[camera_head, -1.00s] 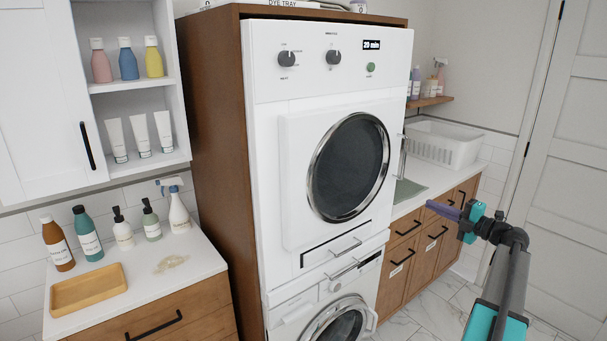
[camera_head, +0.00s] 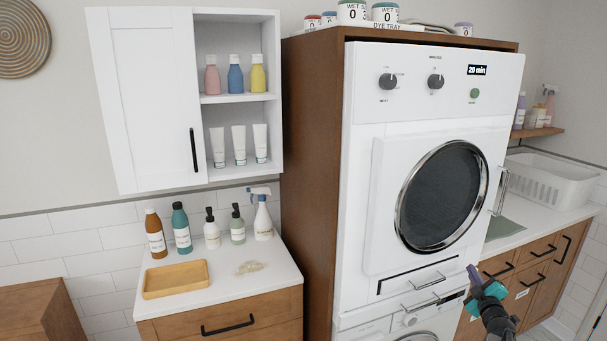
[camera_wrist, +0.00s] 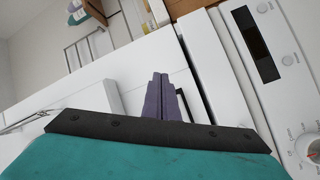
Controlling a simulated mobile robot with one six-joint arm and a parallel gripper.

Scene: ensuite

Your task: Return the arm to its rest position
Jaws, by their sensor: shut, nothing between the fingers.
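My gripper (camera_head: 473,273) shows at the lower right of the head view, in front of the lower part of the stacked washer and dryer. In the wrist view its purple fingers (camera_wrist: 161,98) are together with nothing between them. The arm enters from the bottom edge, and most of it is out of the picture. The dryer (camera_head: 441,197) has a round dark door, and a washer (camera_head: 416,335) sits below it. In the wrist view, white appliance panels lie beyond the fingers, with a control panel and dark display (camera_wrist: 256,47) at the right.
At the left, a counter (camera_head: 218,281) holds a wooden tray (camera_head: 175,279), several bottles and a pale smear (camera_head: 249,268). A wall cabinet (camera_head: 150,103) hangs above. At the right are a drawer counter (camera_head: 512,232) and a white basket (camera_head: 550,180). Open floor is barely visible.

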